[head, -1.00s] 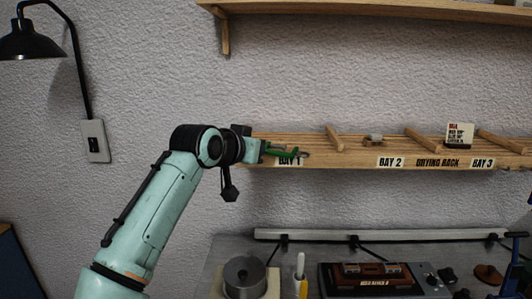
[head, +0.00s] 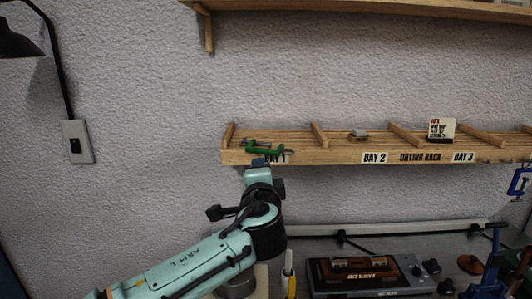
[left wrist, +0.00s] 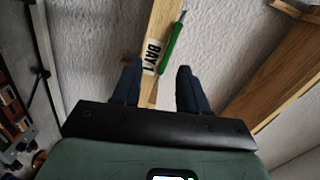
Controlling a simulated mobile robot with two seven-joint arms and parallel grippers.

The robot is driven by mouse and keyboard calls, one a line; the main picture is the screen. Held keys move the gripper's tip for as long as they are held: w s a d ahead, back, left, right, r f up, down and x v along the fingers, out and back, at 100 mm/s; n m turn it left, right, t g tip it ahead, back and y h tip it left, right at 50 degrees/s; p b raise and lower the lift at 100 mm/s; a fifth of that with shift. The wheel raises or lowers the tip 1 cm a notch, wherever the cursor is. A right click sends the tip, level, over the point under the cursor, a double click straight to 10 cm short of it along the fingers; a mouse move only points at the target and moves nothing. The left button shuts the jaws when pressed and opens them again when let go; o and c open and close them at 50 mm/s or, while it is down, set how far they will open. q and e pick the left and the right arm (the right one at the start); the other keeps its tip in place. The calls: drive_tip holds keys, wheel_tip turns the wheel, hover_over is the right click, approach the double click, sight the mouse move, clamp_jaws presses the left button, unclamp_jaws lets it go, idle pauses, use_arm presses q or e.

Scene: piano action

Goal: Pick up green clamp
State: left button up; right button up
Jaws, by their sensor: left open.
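The green clamp (head: 264,147) lies on the drying rack (head: 338,150) in bay 1, at the rack's left end by the front edge. My left gripper (head: 260,163) is just below and in front of it, at the rack's front edge. In the left wrist view the clamp (left wrist: 173,45) shows as a green bar beside the BAY 1 label, ahead of my open left gripper (left wrist: 158,88). The space between its fingers holds no object. I cannot tell in the head view whether a fingertip touches the clamp. My right gripper is not in view.
Wooden dividers (head: 319,134) split the rack into bays. A blue clamp (head: 519,181) hangs at the right. Below is a workbench with a device (head: 362,275) and a yellow-and-white tool (head: 288,275).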

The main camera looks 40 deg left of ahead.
sight(266, 155)
use_arm(q)
drive_tip(key=shift+m+t, duration=0.6)
drive_tip(key=shift+m, duration=0.2)
drive_tip(key=p+x, duration=0.1)
drive_tip(key=x, duration=0.2)
drive_tip(key=p+x, duration=0.1)
drive_tip(key=x, duration=0.2)
drive_tip(key=w+d+p+x, duration=0.1)
drive_tip(key=p+x, duration=0.1)
drive_tip(key=x, duration=0.1)
drive_tip(key=shift+r, duration=0.35)
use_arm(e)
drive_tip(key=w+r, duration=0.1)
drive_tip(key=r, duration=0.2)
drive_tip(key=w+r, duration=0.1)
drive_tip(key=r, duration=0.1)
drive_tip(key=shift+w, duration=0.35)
use_arm(q)
drive_tip(key=c, duration=0.8)
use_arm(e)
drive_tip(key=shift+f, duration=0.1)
use_arm(q)
drive_tip(key=shift+f, duration=0.1)
